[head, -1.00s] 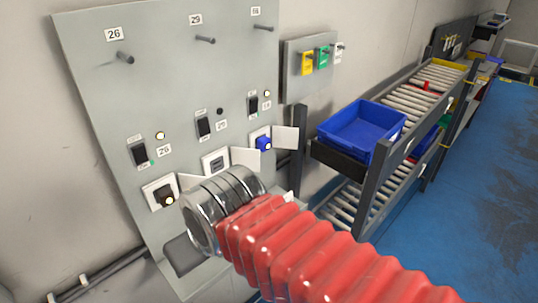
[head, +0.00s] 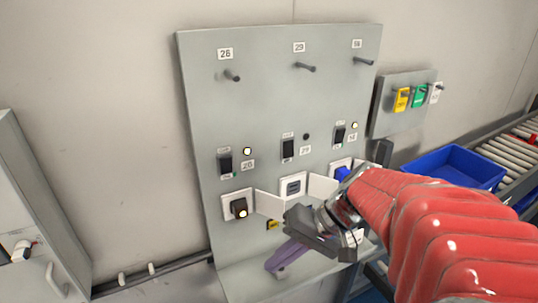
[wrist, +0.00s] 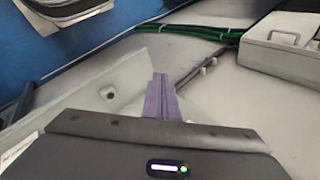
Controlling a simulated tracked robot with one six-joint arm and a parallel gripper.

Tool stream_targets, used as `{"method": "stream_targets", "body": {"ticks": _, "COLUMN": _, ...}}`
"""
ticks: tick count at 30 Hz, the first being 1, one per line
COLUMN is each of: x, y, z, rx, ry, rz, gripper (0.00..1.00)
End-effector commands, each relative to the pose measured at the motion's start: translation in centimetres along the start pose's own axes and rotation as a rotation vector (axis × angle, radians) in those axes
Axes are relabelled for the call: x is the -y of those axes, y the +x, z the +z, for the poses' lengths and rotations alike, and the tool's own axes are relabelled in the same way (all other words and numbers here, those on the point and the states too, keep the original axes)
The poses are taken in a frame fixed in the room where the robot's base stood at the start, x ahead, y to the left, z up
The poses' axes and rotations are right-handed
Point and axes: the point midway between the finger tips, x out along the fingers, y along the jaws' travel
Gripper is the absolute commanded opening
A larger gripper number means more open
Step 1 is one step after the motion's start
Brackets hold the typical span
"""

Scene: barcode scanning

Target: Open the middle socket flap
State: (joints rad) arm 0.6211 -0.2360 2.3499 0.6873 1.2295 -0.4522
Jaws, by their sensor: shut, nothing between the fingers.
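The middle socket (head: 292,186) sits on the grey panel under the label 29, with its dark-edged face uncovered and no plug in it. Its white flap (head: 322,187) stands swung out to the right, open. My gripper (head: 275,267) is below the middle socket, in front of the panel's lower part and apart from the flap. Its purple fingers are shut and empty, and they show together in the wrist view (wrist: 160,97).
The left socket holds a black plug (head: 239,207), with its flap (head: 269,204) open. The right socket holds a blue plug (head: 343,173), partly behind my arm. Switches (head: 288,149) and pegs (head: 306,68) are above. A blue bin (head: 455,165) sits right.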

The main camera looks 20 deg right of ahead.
Motion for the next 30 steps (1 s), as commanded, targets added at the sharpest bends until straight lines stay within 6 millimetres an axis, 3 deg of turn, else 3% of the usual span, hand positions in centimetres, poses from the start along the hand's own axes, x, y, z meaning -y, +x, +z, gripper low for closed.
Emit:
{"method": "stream_targets", "body": {"ticks": 8, "x": -2.5, "y": -2.8, "z": -5.6, "rx": -0.087, "ry": 0.169, "rz": -0.294, "gripper": 0.00}}
{"method": "stream_targets", "body": {"ticks": 14, "x": -5.9, "y": -6.4, "z": -9.8, "rx": -0.224, "ry": 0.256, "rz": -0.504, "gripper": 0.00}}
{"method": "stream_targets", "body": {"ticks": 22, "x": -13.5, "y": -13.0, "z": -14.4, "rx": -0.506, "ry": 0.339, "rz": -0.751, "gripper": 0.00}}
{"method": "stream_targets", "body": {"ticks": 27, "x": -18.1, "y": -16.7, "z": -15.5, "rx": -0.671, "ry": 0.361, "rz": -0.843, "gripper": 0.00}}
{"method": "stream_targets", "body": {"ticks": 30, "x": -19.4, "y": -17.8, "z": -15.7, "rx": -0.723, "ry": 0.364, "rz": -0.866, "gripper": 0.00}}
